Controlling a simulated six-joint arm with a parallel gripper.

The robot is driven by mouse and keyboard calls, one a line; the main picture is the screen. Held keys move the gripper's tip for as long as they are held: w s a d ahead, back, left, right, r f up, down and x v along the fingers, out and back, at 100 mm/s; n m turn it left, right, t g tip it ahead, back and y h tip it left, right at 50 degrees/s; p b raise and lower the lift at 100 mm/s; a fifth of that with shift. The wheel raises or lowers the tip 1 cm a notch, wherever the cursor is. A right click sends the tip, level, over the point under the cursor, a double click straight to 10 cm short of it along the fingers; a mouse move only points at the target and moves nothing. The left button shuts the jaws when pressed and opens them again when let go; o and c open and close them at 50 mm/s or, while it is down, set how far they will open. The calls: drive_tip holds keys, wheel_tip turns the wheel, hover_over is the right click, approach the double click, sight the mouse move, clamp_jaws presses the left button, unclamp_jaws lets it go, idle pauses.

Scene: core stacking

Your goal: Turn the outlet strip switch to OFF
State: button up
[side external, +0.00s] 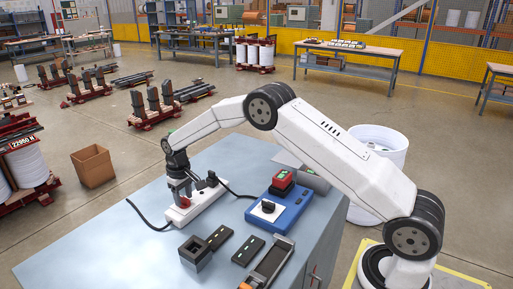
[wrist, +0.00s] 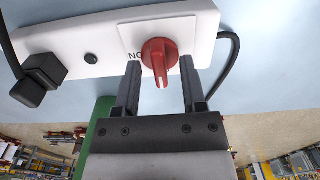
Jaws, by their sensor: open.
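The white outlet strip (side external: 206,202) lies on the blue-grey workbench, and it also fills the upper part of the wrist view (wrist: 105,30). Its red rotary switch (wrist: 160,58) sits on a white plate, with the handle pointing down in the wrist view. Letters reading "NO" in that view are partly hidden beside the switch. My gripper (wrist: 160,72) is open and points at the strip, with one finger on each side of the switch. In the side view my gripper (side external: 181,190) is low over the strip. Whether the fingers touch the switch I cannot tell.
A black plug (wrist: 40,78) with a cord sits at the strip. A blue box (side external: 285,212) with a black knob and red button stands to the right on the bench (side external: 120,235). Black parts (side external: 200,250) and a handheld device (side external: 270,264) lie in front.

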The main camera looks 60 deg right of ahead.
sight(184, 197)
drive_tip(key=shift+r, duration=3.85)
drive_tip(key=shift+s, duration=0.15)
drive_tip(key=shift+s+a+r, duration=0.1)
drive_tip(key=shift+s+r, duration=0.15)
drive_tip(key=shift+s, duration=0.3)
drive_tip(key=s+a+t, duration=0.1)
drive_tip(key=s+t, duration=0.1)
drive_tip(key=s, duration=2.7)
drive_tip(key=shift+a+f+t, duration=0.3)
drive_tip(key=shift+f, duration=0.05)
